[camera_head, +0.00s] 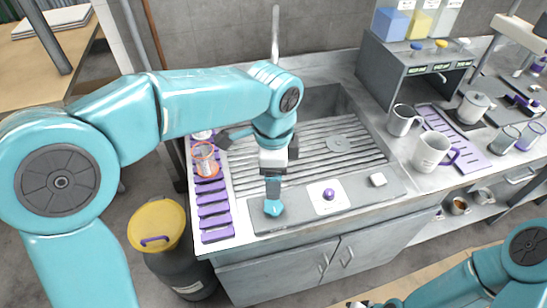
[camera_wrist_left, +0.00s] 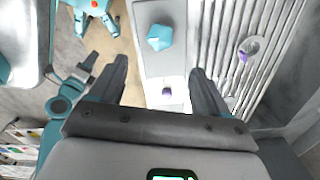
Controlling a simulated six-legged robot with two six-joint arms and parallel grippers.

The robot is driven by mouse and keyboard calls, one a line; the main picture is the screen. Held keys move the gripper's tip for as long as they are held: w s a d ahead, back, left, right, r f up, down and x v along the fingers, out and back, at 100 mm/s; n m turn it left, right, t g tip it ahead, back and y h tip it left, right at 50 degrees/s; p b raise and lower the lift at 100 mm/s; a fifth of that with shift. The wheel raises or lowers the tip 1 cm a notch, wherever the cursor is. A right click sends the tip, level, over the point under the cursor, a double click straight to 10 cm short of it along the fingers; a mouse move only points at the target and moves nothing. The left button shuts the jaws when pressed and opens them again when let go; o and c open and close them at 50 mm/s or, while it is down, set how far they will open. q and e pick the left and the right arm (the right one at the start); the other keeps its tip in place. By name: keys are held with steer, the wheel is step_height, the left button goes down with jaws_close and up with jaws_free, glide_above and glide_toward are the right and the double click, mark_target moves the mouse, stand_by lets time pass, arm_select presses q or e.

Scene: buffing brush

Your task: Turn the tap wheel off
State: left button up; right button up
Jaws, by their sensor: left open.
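A small teal faceted knob (camera_head: 273,209) sits on the front ledge of the sink. It also shows in the left wrist view (camera_wrist_left: 160,38). A round purple knob (camera_head: 328,194) stands on a white plate to its right; it also shows in the left wrist view (camera_wrist_left: 167,91). I cannot tell which is the tap wheel. My left gripper (camera_head: 252,170) hangs above the sink's front edge, open and empty, one finger overlapping the view just above the teal knob. The purple knob shows between its fingers from the wrist, apart from them. My right gripper (camera_head: 362,303) barely shows at the bottom edge.
The slatted sink (camera_head: 315,165) holds a grey disc (camera_head: 339,144). A purple rack (camera_head: 216,222) with a red-ringed glass (camera_head: 205,160) lies left. White mugs (camera_head: 431,152) stand right. A yellow-topped bin (camera_head: 158,222) stands on the floor. The right front ledge holds a small white block (camera_head: 378,180).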

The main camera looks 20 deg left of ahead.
arm_select(q)
step_height(320, 180, up, 5)
steer(key=shift+f, duration=0.15)
stand_by(0.6)
